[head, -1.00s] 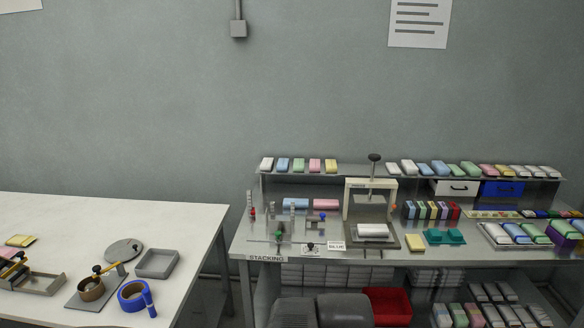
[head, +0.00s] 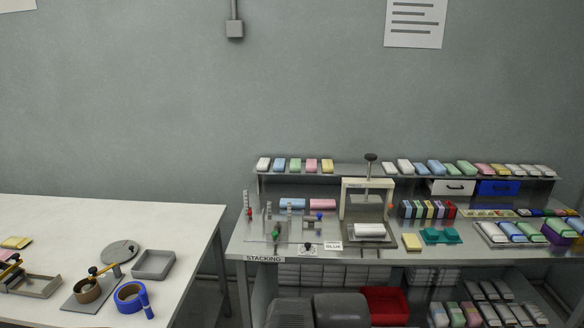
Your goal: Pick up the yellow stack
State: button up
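Several yellow items show, and I cannot tell which one is the yellow stack. A small yellow block (head: 412,242) lies on the stacking bench beside the press. Another yellow block (head: 327,166) is at the right end of a short row on the raised shelf. A flat yellow piece (head: 16,242) lies on the white table at the far left. My gripper is not in view.
The stacking bench (head: 262,246) carries a white-framed press (head: 367,184), a teal holder (head: 441,236) and trays of coloured blocks. A red bin (head: 385,304) sits below. The white table (head: 185,218) holds a grey tray (head: 153,264) and blue tape (head: 130,293).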

aim_at(327, 166)
jog(key=i+l+u, duration=0.35)
jog(key=i+l, duration=0.25)
jog(key=i, duration=0.35)
jog(key=i+l+u, duration=0.4)
jog(key=i+l, duration=0.45)
